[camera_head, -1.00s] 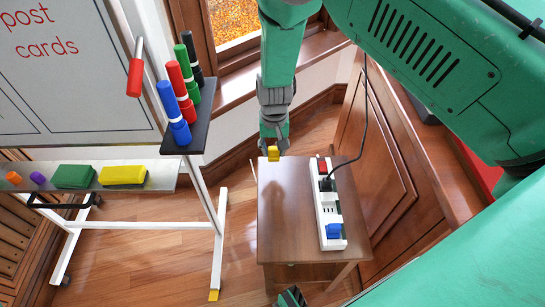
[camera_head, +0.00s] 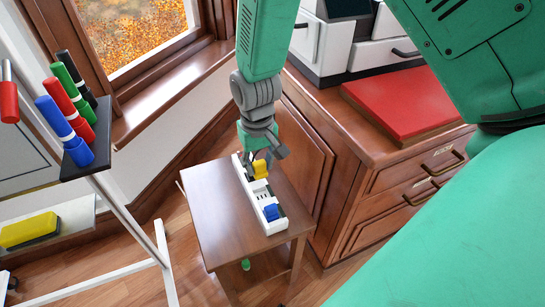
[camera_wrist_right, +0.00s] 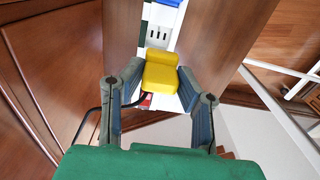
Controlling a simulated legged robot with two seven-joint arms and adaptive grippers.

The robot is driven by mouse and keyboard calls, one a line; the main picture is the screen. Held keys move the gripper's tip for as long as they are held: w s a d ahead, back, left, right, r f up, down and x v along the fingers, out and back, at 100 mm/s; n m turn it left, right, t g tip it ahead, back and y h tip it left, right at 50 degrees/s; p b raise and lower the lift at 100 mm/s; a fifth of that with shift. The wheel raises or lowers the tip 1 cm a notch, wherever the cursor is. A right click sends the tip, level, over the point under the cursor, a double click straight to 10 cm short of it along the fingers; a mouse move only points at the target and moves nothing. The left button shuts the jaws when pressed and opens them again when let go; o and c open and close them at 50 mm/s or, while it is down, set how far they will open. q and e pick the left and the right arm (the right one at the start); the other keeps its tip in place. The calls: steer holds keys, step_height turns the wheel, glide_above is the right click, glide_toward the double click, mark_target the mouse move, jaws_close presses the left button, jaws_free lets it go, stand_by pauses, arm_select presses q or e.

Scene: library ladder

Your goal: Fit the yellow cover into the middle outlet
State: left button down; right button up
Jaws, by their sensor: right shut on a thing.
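The yellow cover (camera_head: 261,170) is held by my right gripper (camera_head: 262,157) over the far half of the white power strip (camera_head: 256,196). In the wrist view the yellow cover (camera_wrist_right: 160,74) sits between the two fingers, in line with the strip. I cannot tell whether it touches the strip or is seated in an outlet. A bare outlet (camera_wrist_right: 158,36) shows beyond it. A blue cover (camera_head: 271,212) is on the strip's near end. A bit of red (camera_wrist_right: 146,100) shows beneath the yellow cover; the strip's far end is mostly hidden. My left gripper is out of view.
The strip lies on a small brown table (camera_head: 210,205) beside a wooden cabinet (camera_head: 370,190) with a red board (camera_head: 405,100). A black cable (camera_wrist_right: 88,115) runs beside the gripper. A whiteboard stand (camera_head: 130,222) is at left. A small green thing (camera_head: 246,264) is below the table edge.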

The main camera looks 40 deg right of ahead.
steer(key=b, duration=0.2)
glide_above(262, 196)
step_height(262, 196, down, 6)
steer(key=shift+f, duration=0.1)
step_height(262, 196, down, 4)
steer(key=shift+a+r+b, duration=0.15)
steer(key=shift+b, duration=0.8)
steer(key=shift+r, duration=0.1)
steer(key=shift+c, duration=0.7)
steer(key=o, duration=1)
steer(key=shift+f, duration=0.2)
step_height(262, 196, up, 12)
steer(key=p, duration=0.5)
steer(key=shift+r, duration=0.2)
